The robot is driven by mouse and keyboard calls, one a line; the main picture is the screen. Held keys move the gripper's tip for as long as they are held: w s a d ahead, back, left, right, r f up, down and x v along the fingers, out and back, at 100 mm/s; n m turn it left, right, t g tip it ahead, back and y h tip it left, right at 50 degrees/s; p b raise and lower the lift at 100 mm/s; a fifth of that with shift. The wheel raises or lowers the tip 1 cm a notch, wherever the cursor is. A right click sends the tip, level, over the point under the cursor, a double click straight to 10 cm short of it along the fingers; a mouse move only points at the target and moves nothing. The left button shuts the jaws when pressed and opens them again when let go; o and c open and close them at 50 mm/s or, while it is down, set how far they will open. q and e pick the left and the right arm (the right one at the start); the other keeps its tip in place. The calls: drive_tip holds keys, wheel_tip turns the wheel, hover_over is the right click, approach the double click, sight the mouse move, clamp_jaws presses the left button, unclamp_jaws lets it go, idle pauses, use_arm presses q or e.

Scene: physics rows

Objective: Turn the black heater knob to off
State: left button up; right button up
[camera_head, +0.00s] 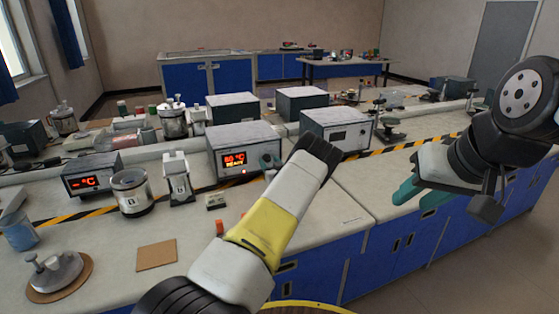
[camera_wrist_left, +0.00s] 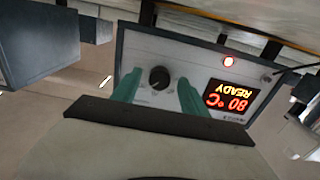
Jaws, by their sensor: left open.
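The heater (camera_head: 233,137) is a grey box on the bench, its red display (camera_head: 235,158) reading 80 °C READY. In the left wrist view the heater's front panel (camera_wrist_left: 190,62) appears upside down, with the round black knob (camera_wrist_left: 159,77) beside the lit display (camera_wrist_left: 229,97) and a red light. My left gripper (camera_head: 270,162) is at the heater's front right. Its green fingers (camera_wrist_left: 157,92) are open, one on each side of the knob in the picture; contact cannot be told. In the head view the knob is not clearly visible. My right gripper (camera_head: 420,196) is open and empty, off to the right.
Another grey box (camera_head: 338,130) stands right of the heater, and a smaller display unit (camera_head: 90,178) stands to the left. A steel pot (camera_head: 132,193) and a white device (camera_head: 178,180) stand left of the heater. A brown square mat (camera_head: 157,256) lies at the front.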

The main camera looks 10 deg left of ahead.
use_arm(q)
drive_tip(key=shift+w+a, duration=0.15)
drive_tip(key=shift+w, duration=0.1)
clamp_jaws()
